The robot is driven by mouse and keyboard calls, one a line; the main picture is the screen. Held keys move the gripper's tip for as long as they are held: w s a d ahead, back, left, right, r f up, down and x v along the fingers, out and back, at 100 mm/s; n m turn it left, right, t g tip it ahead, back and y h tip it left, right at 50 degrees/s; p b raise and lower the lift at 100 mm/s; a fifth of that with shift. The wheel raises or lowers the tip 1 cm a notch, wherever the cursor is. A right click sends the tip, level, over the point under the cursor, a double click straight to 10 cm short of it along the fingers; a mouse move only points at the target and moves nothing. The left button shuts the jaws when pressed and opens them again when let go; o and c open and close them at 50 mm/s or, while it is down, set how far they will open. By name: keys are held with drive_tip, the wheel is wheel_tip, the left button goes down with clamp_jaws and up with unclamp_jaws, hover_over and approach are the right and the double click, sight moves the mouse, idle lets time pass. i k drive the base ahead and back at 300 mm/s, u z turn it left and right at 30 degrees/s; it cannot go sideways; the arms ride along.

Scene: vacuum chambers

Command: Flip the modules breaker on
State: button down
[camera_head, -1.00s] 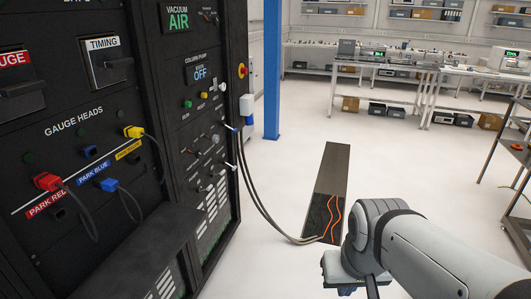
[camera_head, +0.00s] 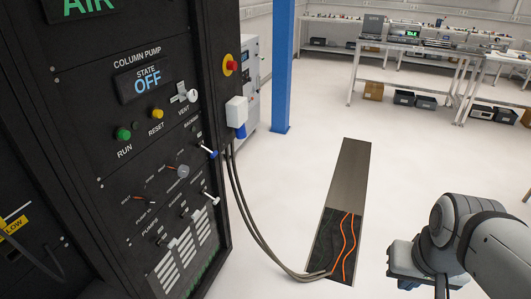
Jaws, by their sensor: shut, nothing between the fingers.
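A tall black cabinet fills the left side. Its column pump panel (camera_head: 150,125) carries a display (camera_head: 148,82) reading "STATE OFF", a green RUN button (camera_head: 123,134), a yellow RESET button (camera_head: 157,113) and a VENT valve handle (camera_head: 192,95). Below are small switches, one with an orange tip (camera_head: 138,197), with labels too small to read. I cannot tell which control is the modules breaker. My arm (camera_head: 480,240) is at the lower right, well apart from the cabinet. My gripper's fingers are not visible; the arm's end runs out of the bottom edge.
A red and yellow emergency button (camera_head: 231,66) and a white box (camera_head: 237,111) sit on the cabinet's side. Cables (camera_head: 255,225) run from it to a floor channel (camera_head: 347,185). A blue pillar (camera_head: 283,70) stands behind. Floor between cabinet and arm is mostly open.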

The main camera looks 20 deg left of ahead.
sight(210, 197)
drive_tip(key=u, duration=0.4)
drive_tip(key=i, duration=0.95)
drive_tip(key=u, duration=0.6)
drive_tip(key=k, duration=0.95)
drive_tip(key=u, duration=0.15)
drive_tip(key=i, duration=0.95)
drive_tip(key=z, duration=0.05)
